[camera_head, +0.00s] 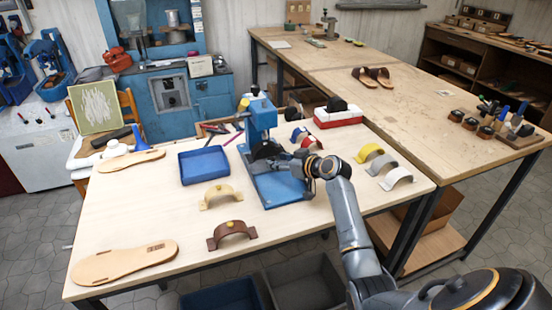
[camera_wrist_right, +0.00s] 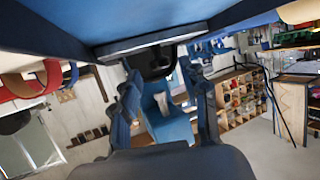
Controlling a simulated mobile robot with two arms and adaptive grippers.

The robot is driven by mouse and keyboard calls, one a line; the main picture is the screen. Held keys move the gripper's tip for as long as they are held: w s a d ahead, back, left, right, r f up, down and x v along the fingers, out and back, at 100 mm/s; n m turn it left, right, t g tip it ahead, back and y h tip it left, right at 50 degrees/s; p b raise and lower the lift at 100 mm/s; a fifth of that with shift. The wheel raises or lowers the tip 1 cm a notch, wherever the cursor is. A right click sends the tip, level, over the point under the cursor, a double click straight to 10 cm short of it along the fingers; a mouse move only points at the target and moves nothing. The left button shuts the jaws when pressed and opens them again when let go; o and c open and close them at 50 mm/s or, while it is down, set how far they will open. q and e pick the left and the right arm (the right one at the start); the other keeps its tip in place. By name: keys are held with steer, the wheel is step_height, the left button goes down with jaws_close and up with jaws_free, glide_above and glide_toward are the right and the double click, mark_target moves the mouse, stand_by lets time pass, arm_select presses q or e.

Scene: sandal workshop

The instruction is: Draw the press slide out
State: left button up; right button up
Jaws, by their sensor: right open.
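The blue press (camera_head: 262,115) stands upright on the workbench, with a flat blue base plate (camera_head: 280,192) reaching toward the front. My right gripper (camera_head: 280,161) is at the front of the press, just above the base plate. In the right wrist view its two fingers (camera_wrist_right: 164,76) are spread apart. A black part (camera_wrist_right: 150,60) shows between and beyond the fingers, close to a grey edge (camera_wrist_right: 150,42) under a blue surface. I cannot tell whether the fingers touch it. The slide is largely hidden behind my gripper in the head view. My left gripper is not in view.
A blue tray (camera_head: 204,166) lies left of the press. A yellow strap form (camera_head: 221,194) and a brown one (camera_head: 232,234) lie in front of it. More straps (camera_head: 383,165) lie on the right, and a sandal sole (camera_head: 125,262) at front left. The bench front is mostly clear.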

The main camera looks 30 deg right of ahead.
steer(key=shift+w+f, duration=0.15)
steer(key=shift+w, duration=0.3)
steer(key=shift+w+a+f, duration=0.1)
steer(key=shift+w, duration=0.15)
steer(key=shift+w+f, duration=0.1)
steer(key=shift+w, duration=0.05)
jaws_close()
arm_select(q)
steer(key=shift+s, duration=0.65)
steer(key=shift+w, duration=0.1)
